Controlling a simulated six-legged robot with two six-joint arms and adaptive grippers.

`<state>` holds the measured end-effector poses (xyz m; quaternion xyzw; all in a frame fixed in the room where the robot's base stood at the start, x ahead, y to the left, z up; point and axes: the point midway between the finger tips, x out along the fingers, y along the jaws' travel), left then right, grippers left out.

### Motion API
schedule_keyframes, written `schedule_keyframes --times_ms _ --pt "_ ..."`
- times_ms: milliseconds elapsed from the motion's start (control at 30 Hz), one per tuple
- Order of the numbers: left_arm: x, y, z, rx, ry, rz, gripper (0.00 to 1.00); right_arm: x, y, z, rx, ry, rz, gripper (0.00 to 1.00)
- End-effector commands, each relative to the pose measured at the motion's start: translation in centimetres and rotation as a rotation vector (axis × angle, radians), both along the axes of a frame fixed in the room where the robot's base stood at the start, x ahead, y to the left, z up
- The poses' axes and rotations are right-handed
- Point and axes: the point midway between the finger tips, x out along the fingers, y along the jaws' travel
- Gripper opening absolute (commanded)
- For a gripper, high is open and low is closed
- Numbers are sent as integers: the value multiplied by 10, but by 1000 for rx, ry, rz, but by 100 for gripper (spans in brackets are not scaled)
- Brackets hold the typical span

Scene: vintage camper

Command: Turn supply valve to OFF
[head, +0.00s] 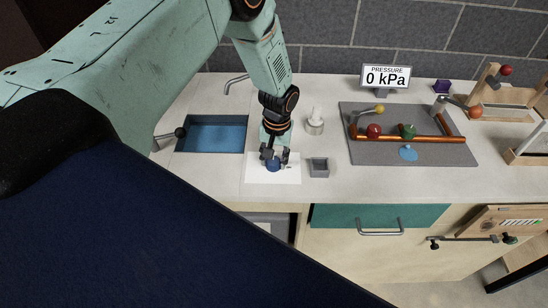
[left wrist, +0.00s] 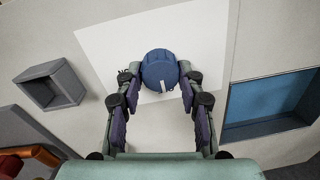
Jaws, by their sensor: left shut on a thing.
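A grey board (head: 420,155) at the right of the counter carries a copper pipe (head: 436,140) with a red knob (head: 374,131) and a green knob (head: 408,131). A lever with a yellow ball end (head: 379,109) stands behind; I cannot tell which is the supply valve. The pressure sign (head: 386,77) reads 0 kPa. My left gripper (head: 273,158) is shut on a round blue piece (left wrist: 160,72) with a white mark, over a white sheet (left wrist: 110,45). Its fingers sit at both sides of the piece in the left wrist view. My right gripper is not in view.
A small grey open box (head: 319,168) stands just right of the sheet. A white bottle (head: 315,121) is behind it. A blue sink (head: 215,134) with a tap lies to the left. Wooden frames (head: 500,95) stand at the far right. A light blue patch (head: 408,153) lies on the board.

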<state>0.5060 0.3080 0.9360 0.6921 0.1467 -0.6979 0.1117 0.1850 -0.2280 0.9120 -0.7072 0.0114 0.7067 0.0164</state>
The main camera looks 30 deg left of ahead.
Motion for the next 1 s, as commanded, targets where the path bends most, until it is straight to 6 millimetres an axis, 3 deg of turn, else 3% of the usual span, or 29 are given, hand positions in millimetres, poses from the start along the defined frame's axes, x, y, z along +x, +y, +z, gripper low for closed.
schedule_keyframes --times_ms 267,300,567,867,1000 --pt "-3 0 -2 -1 6 4 6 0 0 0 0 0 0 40" --pt "-3 0 -2 -1 6 4 39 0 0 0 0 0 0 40" --pt "-1 0 -1 -1 3 2 61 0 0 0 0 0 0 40" --pt "0 0 0 0 1 1 61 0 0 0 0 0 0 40" --pt "1 -1 12 -1 -3 1 61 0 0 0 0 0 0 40"
